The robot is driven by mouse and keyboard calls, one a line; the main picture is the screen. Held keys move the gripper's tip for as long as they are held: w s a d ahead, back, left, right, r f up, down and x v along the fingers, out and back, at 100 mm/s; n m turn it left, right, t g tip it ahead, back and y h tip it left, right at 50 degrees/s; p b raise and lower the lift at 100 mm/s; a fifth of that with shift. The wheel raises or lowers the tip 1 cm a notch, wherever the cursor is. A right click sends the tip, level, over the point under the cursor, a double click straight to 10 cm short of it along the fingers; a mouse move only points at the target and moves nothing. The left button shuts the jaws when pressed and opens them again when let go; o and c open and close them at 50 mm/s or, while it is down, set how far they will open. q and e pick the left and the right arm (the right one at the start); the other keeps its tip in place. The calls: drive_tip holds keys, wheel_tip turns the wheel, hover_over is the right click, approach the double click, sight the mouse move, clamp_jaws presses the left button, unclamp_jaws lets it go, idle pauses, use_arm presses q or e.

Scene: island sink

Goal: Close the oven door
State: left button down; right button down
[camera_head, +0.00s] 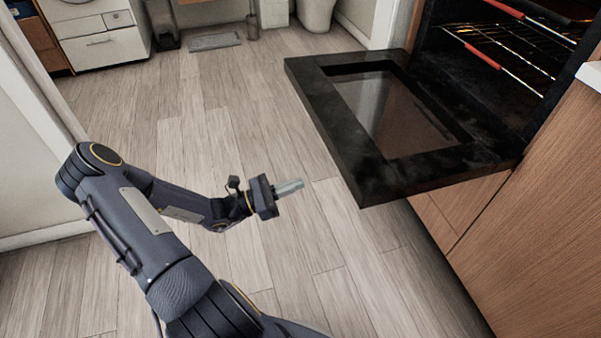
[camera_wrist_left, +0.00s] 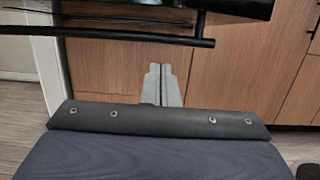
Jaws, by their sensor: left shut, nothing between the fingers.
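The oven door (camera_head: 455,158) is black with a glass window and hangs open, folded down about level, at the right of the head view. The oven cavity (camera_head: 480,45) behind it is open, with wire racks inside. My left gripper (camera_head: 291,188) is shut and empty, to the left of the door and apart from it, with its fingers pointing right. In the left wrist view the shut fingers (camera_wrist_left: 161,84) show in front of wooden cabinet fronts. A dark bar, seemingly the door's handle (camera_wrist_left: 130,38), runs across above the fingertips. My right gripper is not in view.
Wooden cabinet fronts (camera_head: 535,215) stand below and right of the oven. Bare wood floor (camera_head: 240,110) lies open around my left arm. A white cabinet (camera_head: 100,35) and a grey mat (camera_head: 214,41) are at the back left.

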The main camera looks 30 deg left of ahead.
use_arm(q)
drive_tip(key=w+d+r+b, duration=0.3)
drive_tip(key=w+d+r, duration=0.2)
drive_tip(key=w, duration=0.1)
drive_tip(key=shift+w+d+r, duration=0.15)
drive_tip(key=shift+d+r, duration=0.15)
drive_tip(key=shift+r, duration=0.1)
